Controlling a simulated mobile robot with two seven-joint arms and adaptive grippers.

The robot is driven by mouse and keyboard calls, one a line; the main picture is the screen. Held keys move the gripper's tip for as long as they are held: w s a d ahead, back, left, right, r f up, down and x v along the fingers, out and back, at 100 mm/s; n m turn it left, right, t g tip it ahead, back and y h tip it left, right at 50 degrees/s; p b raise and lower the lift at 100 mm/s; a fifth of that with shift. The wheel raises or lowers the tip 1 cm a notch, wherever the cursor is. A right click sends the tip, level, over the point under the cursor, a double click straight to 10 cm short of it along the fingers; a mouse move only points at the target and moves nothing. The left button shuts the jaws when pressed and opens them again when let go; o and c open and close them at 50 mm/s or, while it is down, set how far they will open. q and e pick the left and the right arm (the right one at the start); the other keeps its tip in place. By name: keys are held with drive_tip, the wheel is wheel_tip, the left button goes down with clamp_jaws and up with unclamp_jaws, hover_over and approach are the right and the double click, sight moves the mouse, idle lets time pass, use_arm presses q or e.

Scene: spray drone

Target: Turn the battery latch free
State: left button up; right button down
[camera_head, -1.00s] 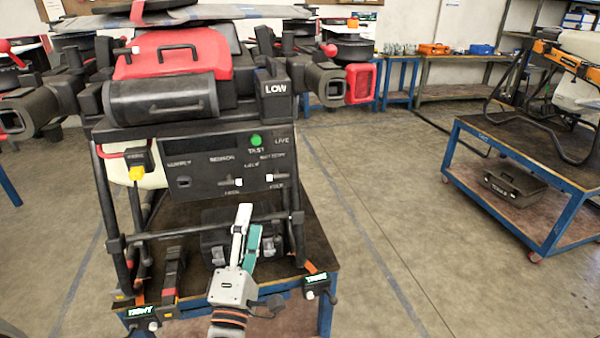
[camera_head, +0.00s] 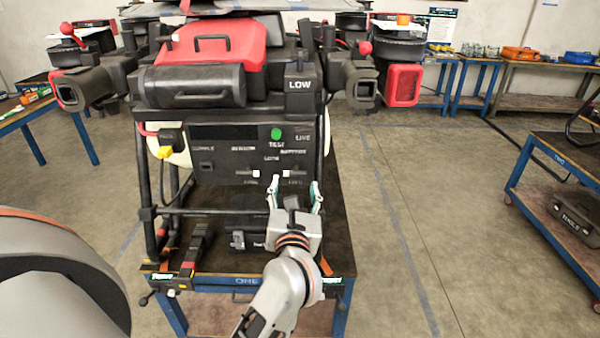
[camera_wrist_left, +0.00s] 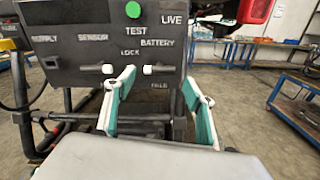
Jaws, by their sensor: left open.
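The black control panel (camera_head: 230,152) of the drone faces me, with a green TEST button (camera_head: 276,134). Two small white-tipped levers sit on its lower part. The right-hand one, under the word BATTERY, is the battery latch (camera_head: 294,173); it lies sideways. My left gripper (camera_head: 295,190) is open in front of the panel, just below the latch. In the left wrist view its teal-padded fingers (camera_wrist_left: 158,80) stand either side of the latch. Contact is not visible. My right gripper is not in view.
The left-hand lever (camera_head: 250,173) is close beside the latch. Frame tubes (camera_head: 318,150) flank the panel. The drone stands on a blue-legged table (camera_head: 345,255). A second blue table (camera_head: 550,165) with a dark case (camera_head: 578,213) is at right, with open floor between.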

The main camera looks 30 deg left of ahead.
sight(295, 175)
use_arm(q)
drive_tip(key=p+x, duration=0.1)
drive_tip(key=x, duration=0.5)
drive_tip(key=shift+w+a, duration=0.15)
drive_tip(key=shift+a, duration=0.05)
drive_tip(key=c, duration=1.1)
